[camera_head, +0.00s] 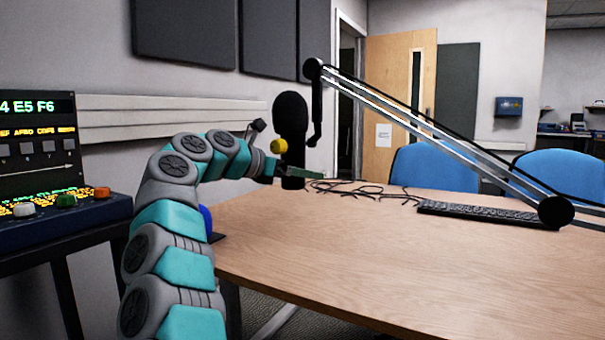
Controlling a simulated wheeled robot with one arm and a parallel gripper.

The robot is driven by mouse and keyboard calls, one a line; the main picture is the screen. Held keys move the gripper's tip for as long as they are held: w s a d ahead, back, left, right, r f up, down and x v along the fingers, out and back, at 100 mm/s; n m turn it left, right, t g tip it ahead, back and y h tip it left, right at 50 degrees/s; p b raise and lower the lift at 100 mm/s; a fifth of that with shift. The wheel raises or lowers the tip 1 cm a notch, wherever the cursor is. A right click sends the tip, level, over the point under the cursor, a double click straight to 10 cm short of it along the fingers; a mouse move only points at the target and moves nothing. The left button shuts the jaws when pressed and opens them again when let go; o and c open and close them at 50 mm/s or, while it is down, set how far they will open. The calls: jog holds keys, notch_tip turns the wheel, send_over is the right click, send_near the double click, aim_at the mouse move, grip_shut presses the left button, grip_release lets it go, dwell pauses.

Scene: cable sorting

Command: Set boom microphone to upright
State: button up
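The boom microphone (290,115) is black with a rounded foam top. It stands vertically, hanging by a short black bracket (316,108) from the far end of the boom. The boom arm (430,135) slopes from upper left down to a round black joint (556,211) at the right. My teal and grey arm rises at the left and bends toward the microphone. My gripper (290,172) is at the microphone's lower part and overlaps it in the picture. I cannot tell whether it touches. Its fingers are too small to read as open or shut.
A wooden table (400,270) fills the lower right, its front area clear. Tangled dark cables (365,190) and a black keyboard (480,212) lie toward its back. Blue chairs (433,168) stand behind. A control console (60,215) with coloured knobs is at the left.

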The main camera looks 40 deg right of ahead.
jog(key=v, duration=0.7)
jog(key=shift+a, duration=0.15)
jog(key=shift+a, duration=0.1)
